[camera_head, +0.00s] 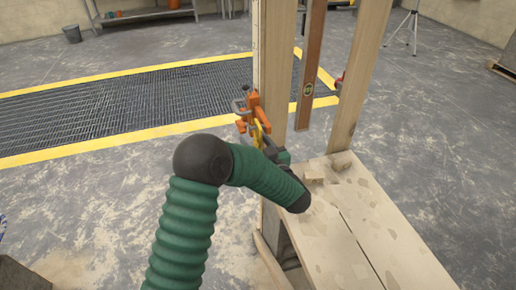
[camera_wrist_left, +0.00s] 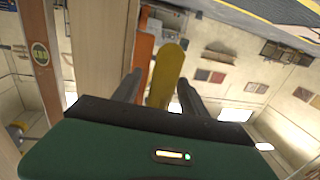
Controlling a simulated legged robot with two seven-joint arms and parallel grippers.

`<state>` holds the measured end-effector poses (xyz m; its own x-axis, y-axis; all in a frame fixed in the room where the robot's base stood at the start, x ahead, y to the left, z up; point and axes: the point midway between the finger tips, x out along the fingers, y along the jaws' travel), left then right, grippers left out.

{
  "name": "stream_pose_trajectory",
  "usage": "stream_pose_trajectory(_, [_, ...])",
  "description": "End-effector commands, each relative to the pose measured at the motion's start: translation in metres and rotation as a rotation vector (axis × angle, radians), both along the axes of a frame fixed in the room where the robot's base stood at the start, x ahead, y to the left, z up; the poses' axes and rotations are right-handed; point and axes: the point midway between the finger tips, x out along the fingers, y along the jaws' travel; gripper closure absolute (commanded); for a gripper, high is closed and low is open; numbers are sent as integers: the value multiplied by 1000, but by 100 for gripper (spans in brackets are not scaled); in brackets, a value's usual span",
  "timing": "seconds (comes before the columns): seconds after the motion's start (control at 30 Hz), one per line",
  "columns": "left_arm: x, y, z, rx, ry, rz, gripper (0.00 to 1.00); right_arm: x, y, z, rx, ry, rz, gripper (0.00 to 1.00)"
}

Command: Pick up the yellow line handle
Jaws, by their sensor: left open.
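The yellow line handle (camera_head: 257,134) hangs by the wooden post below an orange clamp (camera_head: 253,106); my arm and gripper partly hide it in the head view. In the left wrist view the yellow handle (camera_wrist_left: 167,68) stands upright as a flat, round-ended bar between the two dark fingers. My left gripper (camera_head: 266,143), which also shows in the left wrist view (camera_wrist_left: 158,88), is open with its fingers on either side of the handle. I cannot tell whether either finger touches it. My right gripper is in neither view.
Wooden posts (camera_head: 359,75) rise beside the clamp, with a brown spirit level (camera_head: 311,70) between them. A plank bench (camera_head: 375,225) with small wood blocks (camera_head: 314,173) stands below at the right.

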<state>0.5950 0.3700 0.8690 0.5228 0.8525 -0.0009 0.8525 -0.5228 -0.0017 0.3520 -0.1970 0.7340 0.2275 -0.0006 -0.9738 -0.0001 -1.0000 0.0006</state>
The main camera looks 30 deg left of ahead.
Motion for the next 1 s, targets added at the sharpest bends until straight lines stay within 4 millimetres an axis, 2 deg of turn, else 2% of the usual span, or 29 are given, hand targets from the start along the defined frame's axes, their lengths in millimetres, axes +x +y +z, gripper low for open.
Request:
stream_pose_trajectory(0.27, [3, 5, 1, 1, -1, -1, 50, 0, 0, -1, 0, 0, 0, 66])
stream_pose_trajectory(0.6, [3, 5, 1, 1, 0, -1, 94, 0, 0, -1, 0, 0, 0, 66])
stream_pose_trajectory(0.67, [3, 5, 1, 1, 0, -1, 100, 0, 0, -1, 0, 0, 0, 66])
stream_pose_trajectory(1.0, [3, 5, 1, 1, -1, -1, 100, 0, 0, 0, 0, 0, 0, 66])
